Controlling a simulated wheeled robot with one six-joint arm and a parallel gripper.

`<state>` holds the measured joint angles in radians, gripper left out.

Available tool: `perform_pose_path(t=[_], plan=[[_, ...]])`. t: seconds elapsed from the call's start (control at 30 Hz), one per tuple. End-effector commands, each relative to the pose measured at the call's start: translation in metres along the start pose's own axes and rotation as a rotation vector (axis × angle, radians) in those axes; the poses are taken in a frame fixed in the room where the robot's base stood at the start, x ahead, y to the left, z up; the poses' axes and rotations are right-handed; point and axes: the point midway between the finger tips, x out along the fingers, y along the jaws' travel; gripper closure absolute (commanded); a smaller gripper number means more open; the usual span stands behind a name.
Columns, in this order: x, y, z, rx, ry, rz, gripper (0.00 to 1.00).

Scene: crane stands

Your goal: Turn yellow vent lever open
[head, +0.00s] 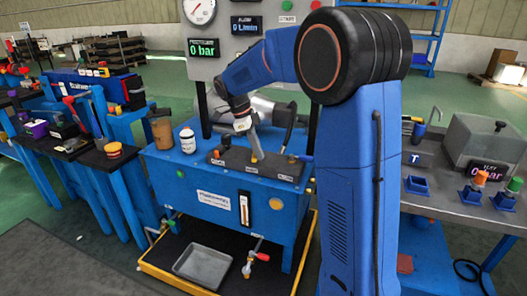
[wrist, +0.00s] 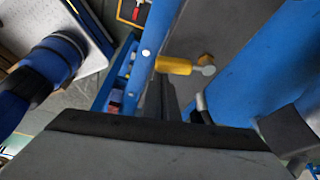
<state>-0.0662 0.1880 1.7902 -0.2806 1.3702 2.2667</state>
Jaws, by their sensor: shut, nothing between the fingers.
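My gripper (head: 241,122) is shut and empty, low over the dark valve block (head: 275,170) on top of the blue hydraulic unit. In the wrist view a yellow handle (wrist: 173,65) with a grey rounded end lies beside a blue edge. It may be the vent lever. Its open or closed position cannot be told.
A white bottle (head: 187,141) and a brown container (head: 162,133) stand left on the unit. A gauge panel (head: 232,60) rises behind, with its display at 0 bar. A grey tray (head: 203,264) lies below. Benches stand on both sides.

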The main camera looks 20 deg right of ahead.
Motion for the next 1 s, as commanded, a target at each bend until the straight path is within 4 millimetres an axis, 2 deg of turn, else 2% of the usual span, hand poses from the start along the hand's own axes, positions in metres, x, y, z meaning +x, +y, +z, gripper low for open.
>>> perform_pose_path(t=[0.4,1.0], plan=[[-0.006,0.002,0.017,0.009,-0.002,0.003,1.00],[-0.007,0.002,0.021,0.007,-0.003,0.002,1.00]])
